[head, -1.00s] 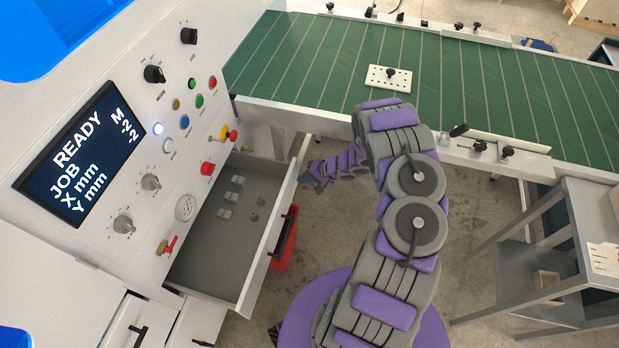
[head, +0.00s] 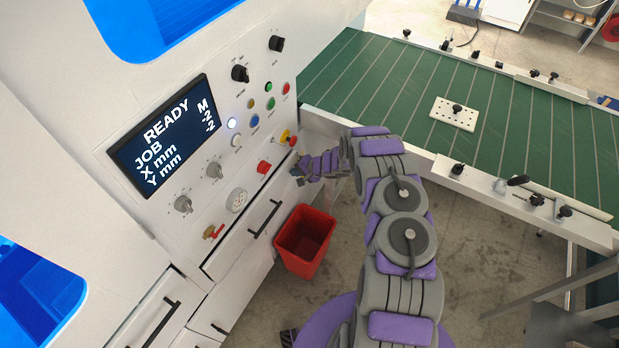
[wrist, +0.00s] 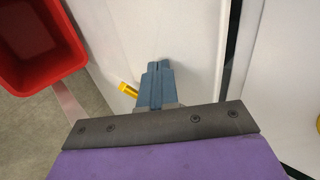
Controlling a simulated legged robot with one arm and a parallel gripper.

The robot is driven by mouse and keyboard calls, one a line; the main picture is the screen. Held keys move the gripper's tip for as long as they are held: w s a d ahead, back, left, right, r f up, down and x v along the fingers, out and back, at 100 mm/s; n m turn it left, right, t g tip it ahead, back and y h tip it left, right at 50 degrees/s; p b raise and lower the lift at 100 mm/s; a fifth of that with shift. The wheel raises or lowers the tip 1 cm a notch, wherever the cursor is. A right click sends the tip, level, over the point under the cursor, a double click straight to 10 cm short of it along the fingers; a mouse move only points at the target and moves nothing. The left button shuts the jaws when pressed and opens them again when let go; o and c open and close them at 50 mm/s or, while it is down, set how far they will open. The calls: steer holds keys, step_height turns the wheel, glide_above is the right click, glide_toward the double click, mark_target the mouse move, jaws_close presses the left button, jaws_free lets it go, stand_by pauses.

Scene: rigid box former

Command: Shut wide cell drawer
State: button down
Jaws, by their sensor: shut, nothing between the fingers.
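The wide drawer (head: 240,236) is a white front with a long black handle (head: 265,219), below the control panel in the head view. Its grey inside no longer shows; the front looks in or nearly in line with the cabinet, with a thin dark line at its lower left end. My gripper (head: 297,174) is at the drawer's far right end, below the red and yellow knobs. In the wrist view my gripper (wrist: 156,66) is shut and empty, pointing along a white surface. Whether it touches the drawer front cannot be told.
A red bin (head: 304,240) stands on the floor right beside the drawer front; it also shows in the wrist view (wrist: 38,45). The control panel with its screen (head: 165,135) is above. A green-topped table (head: 400,90) lies behind my arm. Another drawer handle (head: 158,322) is lower left.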

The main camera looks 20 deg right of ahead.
steer(key=shift+w+a+r, duration=0.15)
steer(key=shift+w+r, duration=0.05)
steer(key=shift+w, duration=0.4)
steer(key=shift+a, duration=0.2)
